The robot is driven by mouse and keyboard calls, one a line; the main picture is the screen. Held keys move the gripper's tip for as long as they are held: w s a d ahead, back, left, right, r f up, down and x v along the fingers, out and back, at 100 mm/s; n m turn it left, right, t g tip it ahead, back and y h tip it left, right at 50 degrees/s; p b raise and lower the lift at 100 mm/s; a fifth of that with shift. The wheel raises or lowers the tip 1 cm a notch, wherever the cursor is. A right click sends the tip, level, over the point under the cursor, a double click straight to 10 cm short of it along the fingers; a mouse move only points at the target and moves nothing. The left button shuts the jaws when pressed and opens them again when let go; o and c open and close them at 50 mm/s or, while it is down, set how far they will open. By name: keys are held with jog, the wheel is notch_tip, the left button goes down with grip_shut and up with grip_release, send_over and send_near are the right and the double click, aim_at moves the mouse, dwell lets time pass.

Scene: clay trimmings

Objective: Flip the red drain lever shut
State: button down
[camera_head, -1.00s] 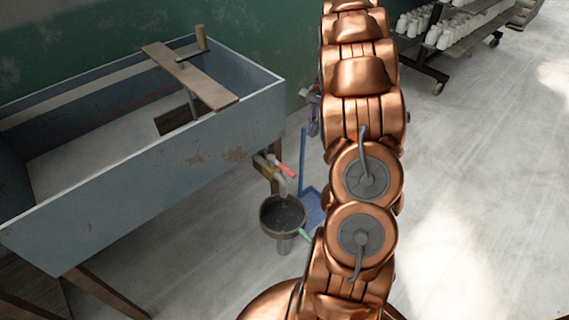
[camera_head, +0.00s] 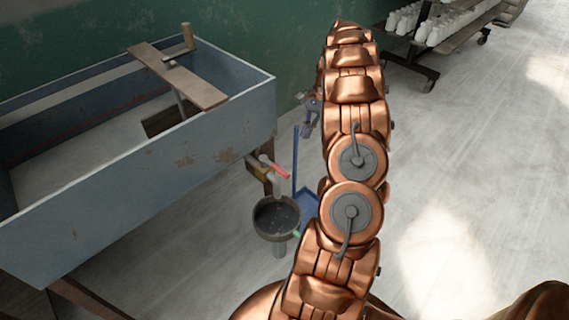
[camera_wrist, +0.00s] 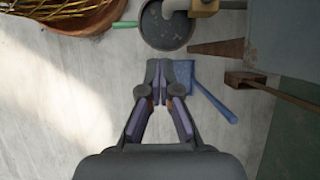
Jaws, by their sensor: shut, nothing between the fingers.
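The red drain lever (camera_head: 275,168) shows in the head view on the drain valve (camera_head: 257,169), at the near right corner of the blue-grey trough (camera_head: 150,165). It sticks out to the right over the bucket side, sloping slightly down. My gripper (camera_head: 307,134) is right of and above the lever in the picture, apart from it, partly hidden by my arm. In the wrist view my gripper (camera_wrist: 170,63) is shut and empty, pointing at the bucket. A grey drain pipe (camera_wrist: 180,6) shows at the top edge there; the lever is not visible in that view.
A dark bucket (camera_head: 256,227) stands under the drain; it also shows in the wrist view (camera_wrist: 147,30). A board (camera_head: 185,80) lies across the trough.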

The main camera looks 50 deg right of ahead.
aim_at(274, 166)
jog(key=a+f, duration=0.8)
jog(key=shift+a+p, duration=0.2)
jog(key=shift+p, duration=0.15)
jog(key=shift+w+f, duration=0.1)
dwell(0.3)
jog(key=shift+a, duration=0.15)
jog(key=shift+m, duration=0.3)
